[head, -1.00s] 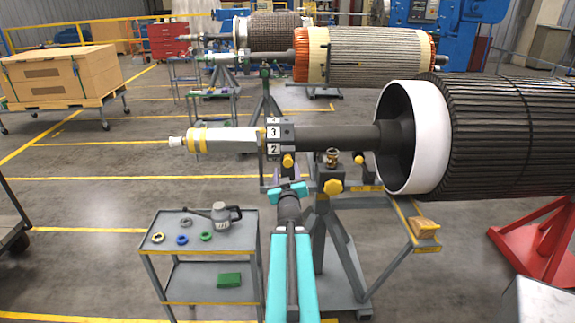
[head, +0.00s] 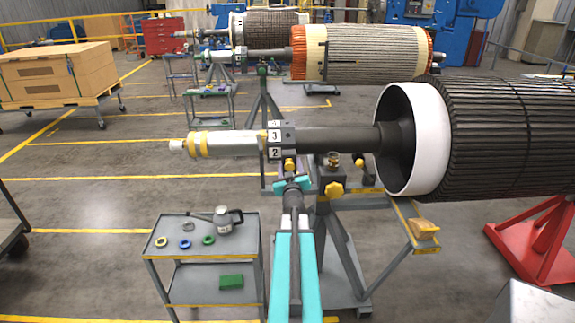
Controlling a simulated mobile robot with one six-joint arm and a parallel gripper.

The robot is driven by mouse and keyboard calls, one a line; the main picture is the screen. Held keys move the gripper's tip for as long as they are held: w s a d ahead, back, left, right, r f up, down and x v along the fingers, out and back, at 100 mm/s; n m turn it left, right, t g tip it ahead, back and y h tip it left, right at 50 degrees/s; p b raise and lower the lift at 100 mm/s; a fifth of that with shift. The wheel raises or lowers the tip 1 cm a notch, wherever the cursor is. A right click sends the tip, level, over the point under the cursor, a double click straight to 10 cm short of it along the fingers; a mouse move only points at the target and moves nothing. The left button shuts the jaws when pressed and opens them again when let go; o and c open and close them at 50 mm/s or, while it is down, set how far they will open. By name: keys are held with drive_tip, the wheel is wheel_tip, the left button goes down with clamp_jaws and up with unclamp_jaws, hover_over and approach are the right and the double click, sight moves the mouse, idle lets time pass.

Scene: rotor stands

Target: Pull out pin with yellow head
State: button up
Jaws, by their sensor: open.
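A pin with a yellow head (head: 290,165) sits under the numbered collar (head: 274,141) on the dark shaft (head: 340,139) of the nearest rotor. The faces 3 and 2 show on the collar. My gripper (head: 291,181), with teal fingers, is open and empty just below the yellow head in the head view. The fingers lie to either side of the line below the head. I cannot tell whether they touch it. The lower part of the pin is hidden by my gripper.
Other yellow knobs sit on the stand, one low (head: 333,189) and one to the right (head: 360,163). A brass fitting (head: 333,159) stands between them. A grey cart (head: 163,226) with rings and a grey tool stands at lower left. The rotor (head: 500,140) fills the right.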

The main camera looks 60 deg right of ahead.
sight(289, 168)
drive_tip(key=shift+w+a, duration=0.1)
clamp_jaws()
drive_tip(key=shift+b+v, duration=0.6)
drive_tip(key=shift+v, duration=1.15)
drive_tip(key=shift+f, duration=0.15)
drive_tip(key=shift+c, duration=1.8)
unclamp_jaws()
drive_tip(key=o, duration=0.4)
drive_tip(key=shift+a, duration=0.15)
drive_tip(key=shift+c, duration=0.2)
